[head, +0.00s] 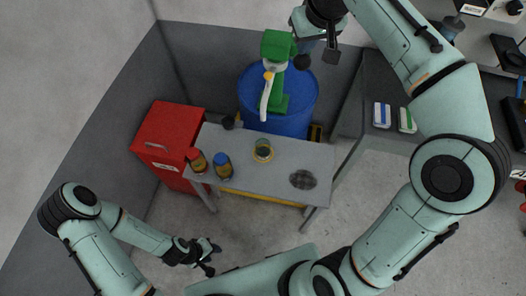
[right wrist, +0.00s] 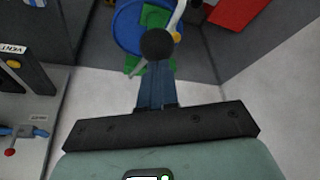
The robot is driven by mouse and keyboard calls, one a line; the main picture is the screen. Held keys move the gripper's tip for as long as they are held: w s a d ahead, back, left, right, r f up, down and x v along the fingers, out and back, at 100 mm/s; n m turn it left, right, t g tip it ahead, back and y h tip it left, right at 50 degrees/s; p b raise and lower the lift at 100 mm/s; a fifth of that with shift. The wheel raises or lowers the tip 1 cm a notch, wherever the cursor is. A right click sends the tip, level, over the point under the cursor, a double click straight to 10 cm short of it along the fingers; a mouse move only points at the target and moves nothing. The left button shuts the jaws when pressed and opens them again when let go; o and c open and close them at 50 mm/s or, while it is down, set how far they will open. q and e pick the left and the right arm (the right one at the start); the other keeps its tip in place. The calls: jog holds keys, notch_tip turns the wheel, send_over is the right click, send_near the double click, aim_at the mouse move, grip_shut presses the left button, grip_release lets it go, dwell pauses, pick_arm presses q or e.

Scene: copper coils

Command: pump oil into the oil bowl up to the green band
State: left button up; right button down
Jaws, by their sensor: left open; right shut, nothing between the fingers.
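A blue drum (head: 307,104) carries a green pump (head: 277,48) with a pale curved spout (head: 265,97). The pump's black ball knob (head: 302,62) is beside the pump head; in the right wrist view the knob (right wrist: 157,43) overlaps the fingertips. My right gripper (head: 306,48) is shut and empty at the knob; whether it touches cannot be told. The oil bowl (head: 263,150), a small round vessel, stands on the grey table near the spout's end. Its green band and oil level are too small to tell. My left gripper (head: 208,258) is open and empty, low in front of the table.
On the table (head: 290,158) stand a red-lidded jar (head: 197,161) and a blue-lidded jar (head: 223,166), with a dark round mesh (head: 303,180) at right. A red cabinet (head: 163,140) is at left. Grey partition walls surround the drum. Floor in front is clear.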

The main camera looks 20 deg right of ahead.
aim_at(304, 63)
jog(key=shift+s+f+b, duration=0.15)
jog(key=shift+f+b, duration=0.55)
jog(key=shift+f, duration=0.85)
jog(key=shift+s+a+f+b, duration=0.1)
jog(key=shift+s+f+b, duration=0.1)
jog(key=shift+f+b, duration=0.3)
jog(key=shift+s+a+f+b, duration=0.15)
jog(key=shift+f+b, duration=0.1)
jog(key=shift+f, duration=0.35)
pick_arm(q)
jog(key=s+f+g+b, duration=0.1)
jog(key=s+f+b, duration=0.6)
jog(key=f, duration=0.5)
jog(key=shift+f+b, duration=0.25)
jog(key=shift+b, duration=0.1)
pick_arm(e)
notch_tip(304, 63, down, 11)
jog(key=shift+s+a, duration=0.2)
jog(key=shift+s, duration=0.2)
jog(key=shift+r, duration=0.15)
